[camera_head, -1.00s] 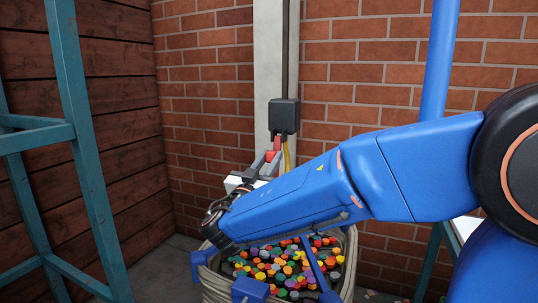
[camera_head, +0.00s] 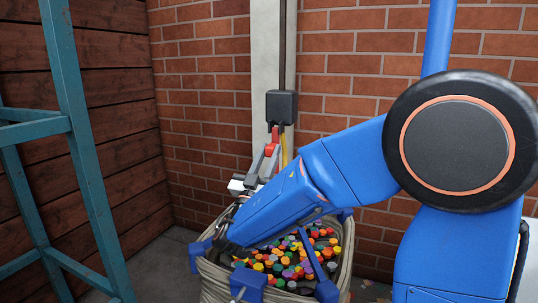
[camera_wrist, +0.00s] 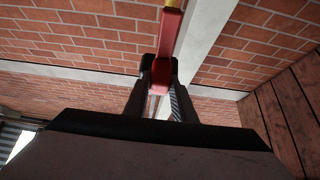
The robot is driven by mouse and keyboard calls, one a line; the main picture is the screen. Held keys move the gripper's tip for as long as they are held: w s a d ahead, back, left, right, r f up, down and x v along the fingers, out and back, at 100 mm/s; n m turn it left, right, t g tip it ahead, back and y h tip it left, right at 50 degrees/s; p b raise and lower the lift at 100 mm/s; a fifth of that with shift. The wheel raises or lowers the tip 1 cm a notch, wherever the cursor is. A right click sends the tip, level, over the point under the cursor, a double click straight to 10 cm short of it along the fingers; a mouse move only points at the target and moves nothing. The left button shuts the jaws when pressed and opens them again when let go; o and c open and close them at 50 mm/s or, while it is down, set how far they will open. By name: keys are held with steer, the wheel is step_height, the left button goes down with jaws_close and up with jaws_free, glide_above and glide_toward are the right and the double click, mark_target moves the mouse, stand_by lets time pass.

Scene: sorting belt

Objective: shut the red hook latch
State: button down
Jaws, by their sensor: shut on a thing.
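The red hook latch (camera_head: 275,134) hangs just under a dark box on the wall post. In the wrist view its red bar (camera_wrist: 168,35) runs up from a red end block that sits between my fingertips. My gripper (camera_head: 262,162) is below the latch in the head view, fingers pointing up. In the wrist view my gripper (camera_wrist: 160,72) is shut on the red end of the latch. My forearm covers part of what lies below the gripper. I cannot tell whether the hook is engaged.
The dark box (camera_head: 281,107) is on the pale post (camera_head: 265,50) against a brick wall. A yellow strip (camera_head: 284,150) hangs beside the latch. A wicker basket (camera_head: 215,277) of coloured caps stands below my arm. A teal frame (camera_head: 80,150) stands at the left.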

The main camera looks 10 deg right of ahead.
steer(key=c, duration=1.5)
jaws_free()
steer(key=shift+w, duration=0.1)
steer(key=v, duration=1.2)
